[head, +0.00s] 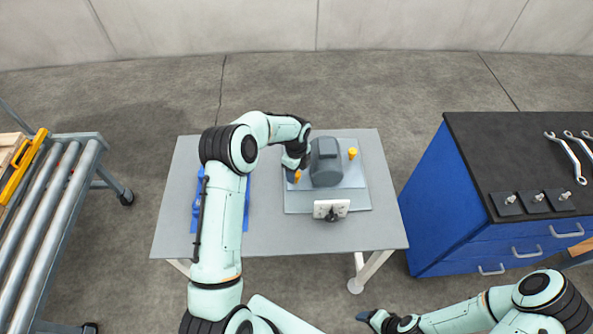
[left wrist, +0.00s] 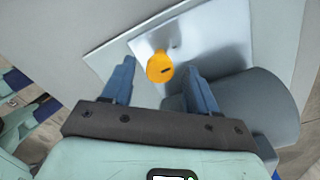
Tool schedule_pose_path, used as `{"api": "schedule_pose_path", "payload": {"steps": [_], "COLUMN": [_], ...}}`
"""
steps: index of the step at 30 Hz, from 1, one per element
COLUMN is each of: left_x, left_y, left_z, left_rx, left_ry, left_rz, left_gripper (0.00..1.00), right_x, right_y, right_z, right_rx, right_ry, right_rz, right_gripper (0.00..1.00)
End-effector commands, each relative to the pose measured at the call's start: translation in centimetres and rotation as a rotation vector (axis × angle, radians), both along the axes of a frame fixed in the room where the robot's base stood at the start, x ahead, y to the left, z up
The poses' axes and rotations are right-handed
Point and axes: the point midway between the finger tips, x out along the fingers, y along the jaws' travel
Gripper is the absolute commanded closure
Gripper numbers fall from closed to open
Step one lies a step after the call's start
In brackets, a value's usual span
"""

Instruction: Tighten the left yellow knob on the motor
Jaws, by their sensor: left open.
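The grey motor (head: 326,163) sits on a light base plate (head: 300,208) on the table. The left yellow knob (head: 297,176) is beside the motor's left side, and a second yellow knob (head: 352,153) is on its right side. My left gripper (head: 290,173) is at the left knob. In the left wrist view, the left knob (left wrist: 160,68) lies between and just beyond the two blue fingers of the open left gripper (left wrist: 158,88), with gaps on both sides. The motor (left wrist: 250,105) is close by the right finger. My right gripper (head: 366,318) is low in the head view, far from the motor.
A blue cabinet (head: 440,185) with wrenches on top stands right. A roller conveyor (head: 50,215) stands left.

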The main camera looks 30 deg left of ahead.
Motion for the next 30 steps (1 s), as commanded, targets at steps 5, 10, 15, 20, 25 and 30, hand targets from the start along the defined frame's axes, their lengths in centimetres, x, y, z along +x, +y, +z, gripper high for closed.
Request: {"api": "schedule_pose_path", "payload": {"steps": [5,10,15,20,25,30], "left_x": [0.1,0.1,0.1,0.1,0.0,0.0], "left_y": [0.0,0.0,-0.1,0.0,-0.1,-0.1], "left_z": [2.9,6.9,10.4,12.3,13.0,13.0], "left_rx": [0.0,0.0,0.0,0.0,-0.001,0.0], "left_ry": [-0.005,-0.007,-0.005,-0.004,-0.002,-0.002], "left_rz": [0.0,0.0,0.0,0.0,-0.001,-0.001], "left_gripper": [0.41,0.41,0.41,0.41,0.41,0.41], "right_x": [-0.2,-0.1,-0.1,-0.1,-0.1,-0.1], "right_y": [0.0,0.0,0.0,0.0,0.0,0.0], "right_z": [-0.1,-0.1,-0.1,-0.1,-0.1,-0.1], "right_rx": [0.0,0.0,0.0,0.0,0.0,0.0], "right_ry": [0.002,0.001,0.001,0.001,0.001,0.001], "right_rz": [0.0,-0.001,0.0,0.0,0.0,0.0], "right_gripper": [0.31,0.31,0.31,0.31,0.31,0.31]}}
